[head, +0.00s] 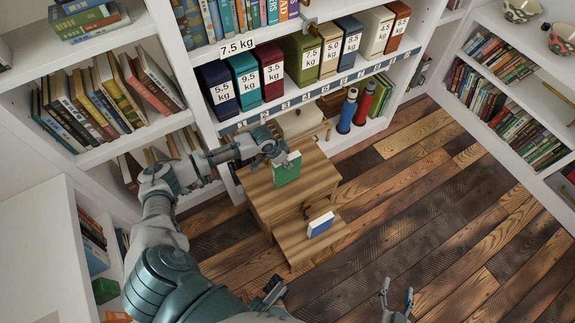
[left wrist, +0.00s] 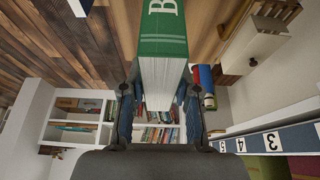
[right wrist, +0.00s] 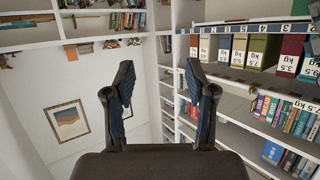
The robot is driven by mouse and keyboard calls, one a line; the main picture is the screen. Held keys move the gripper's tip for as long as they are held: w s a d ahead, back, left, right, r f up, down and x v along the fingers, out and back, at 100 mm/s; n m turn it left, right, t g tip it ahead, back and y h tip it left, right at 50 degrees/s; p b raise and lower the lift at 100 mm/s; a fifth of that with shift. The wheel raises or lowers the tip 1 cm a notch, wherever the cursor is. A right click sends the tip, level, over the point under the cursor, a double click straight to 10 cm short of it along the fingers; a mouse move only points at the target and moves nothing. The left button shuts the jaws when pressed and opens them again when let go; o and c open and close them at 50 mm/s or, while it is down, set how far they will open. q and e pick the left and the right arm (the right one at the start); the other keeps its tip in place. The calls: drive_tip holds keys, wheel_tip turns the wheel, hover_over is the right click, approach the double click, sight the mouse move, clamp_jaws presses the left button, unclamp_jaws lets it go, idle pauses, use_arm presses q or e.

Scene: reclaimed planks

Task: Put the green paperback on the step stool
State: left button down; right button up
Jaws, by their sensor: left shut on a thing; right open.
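The green paperback (head: 287,171) is held upright in my left gripper (head: 275,152), over the upper step of the wooden step stool (head: 318,178). Whether its lower edge touches the step I cannot tell. My right gripper (head: 397,298) is at the bottom of the head view, away from the stool. In the right wrist view, my right gripper (right wrist: 159,95) is open and empty.
A blue-and-white book (head: 320,224) stands on the stool's lower step. Behind the stool, a white shelf (head: 262,53) holds several weight-labelled boxes. Red and blue cylinders (head: 364,103) stand on its bottom level. The plank floor (head: 440,225) to the right is clear.

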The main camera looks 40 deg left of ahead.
sight(287, 170)
use_arm(q)
wheel_tip(287, 170, down, 3)
drive_tip(key=shift+f+b, duration=0.15)
drive_tip(key=shift+b, duration=0.55)
use_arm(e)
drive_tip(key=r+t, duration=0.1)
drive_tip(key=w+r+t, duration=0.1)
drive_tip(key=a+r+t+y, duration=0.1)
drive_tip(key=r, duration=0.1)
drive_tip(key=shift+w, duration=0.25)
use_arm(q)
drive_tip(key=c, duration=0.8)
unclamp_jaws()
drive_tip(key=shift+c, duration=0.2)
drive_tip(key=shift+d, duration=0.15)
use_arm(e)
drive_tip(key=shift+w+d+f, duration=0.1)
drive_tip(key=shift+d, duration=0.05)
